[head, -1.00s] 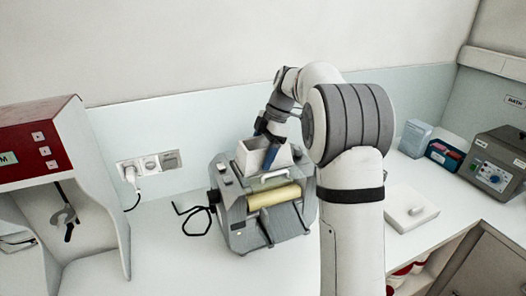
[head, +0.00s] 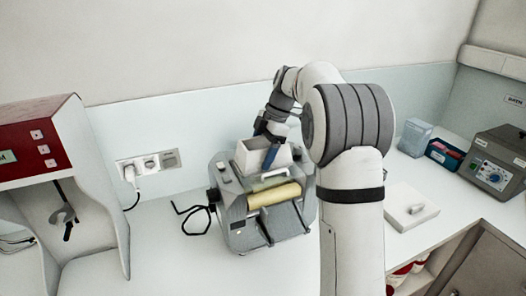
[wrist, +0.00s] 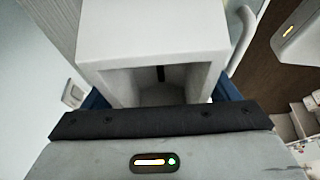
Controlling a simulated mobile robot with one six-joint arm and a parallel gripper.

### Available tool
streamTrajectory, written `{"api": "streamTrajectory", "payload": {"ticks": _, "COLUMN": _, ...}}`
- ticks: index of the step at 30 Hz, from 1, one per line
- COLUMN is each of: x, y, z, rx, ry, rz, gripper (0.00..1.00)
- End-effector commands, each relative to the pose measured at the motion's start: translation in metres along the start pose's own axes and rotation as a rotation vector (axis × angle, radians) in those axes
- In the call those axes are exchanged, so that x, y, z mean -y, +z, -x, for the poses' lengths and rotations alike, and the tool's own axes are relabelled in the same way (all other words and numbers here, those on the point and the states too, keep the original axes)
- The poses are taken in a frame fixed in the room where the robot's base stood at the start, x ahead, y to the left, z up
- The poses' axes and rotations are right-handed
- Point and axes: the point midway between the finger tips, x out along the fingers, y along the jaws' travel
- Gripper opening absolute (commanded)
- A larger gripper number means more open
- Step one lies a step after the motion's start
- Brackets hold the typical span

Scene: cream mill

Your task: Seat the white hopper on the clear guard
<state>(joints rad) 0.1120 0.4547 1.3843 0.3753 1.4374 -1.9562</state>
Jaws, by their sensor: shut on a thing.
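The white hopper (head: 246,158) is an open-topped box at the top back of the grey mill (head: 240,213). My gripper (head: 266,148), with blue fingers, is shut on the hopper. The wrist view shows the hopper (wrist: 150,35) close up between the fingers, with its hollow facing the camera. The clear guard (head: 268,184) lies in front of the hopper, above the yellow roller (head: 275,195), with a white handle. The hopper's lower edge is partly hidden, so I cannot tell whether it rests on the guard.
A red and white machine (head: 35,145) stands at the left. A white lidded block (head: 408,208), a small bin and a grey control box (head: 492,160) are at the right. The counter front left is clear.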

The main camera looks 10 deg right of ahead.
Motion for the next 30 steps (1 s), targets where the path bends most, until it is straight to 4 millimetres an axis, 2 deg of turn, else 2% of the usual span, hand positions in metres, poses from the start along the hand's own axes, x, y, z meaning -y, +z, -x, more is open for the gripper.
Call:
{"api": "streamTrajectory", "payload": {"ticks": 14, "x": -0.0001, "y": 0.0008, "z": -0.0029, "rx": 0.000, "ry": 0.000, "rz": 0.001, "gripper": 0.54}}
{"api": "streamTrajectory", "payload": {"ticks": 15, "x": -0.0001, "y": 0.0006, "z": -0.0024, "rx": 0.000, "ry": 0.000, "rz": 0.001, "gripper": 0.84}}
{"api": "streamTrajectory", "payload": {"ticks": 21, "x": -0.0001, "y": 0.0006, "z": -0.0024, "rx": 0.000, "ry": 0.000, "rz": 0.001, "gripper": 1.00}}
{"api": "streamTrajectory", "payload": {"ticks": 30, "x": -0.0004, "y": 0.0011, "z": 0.0018, "rx": 0.000, "ry": 0.001, "rz": 0.001, "gripper": 1.00}}
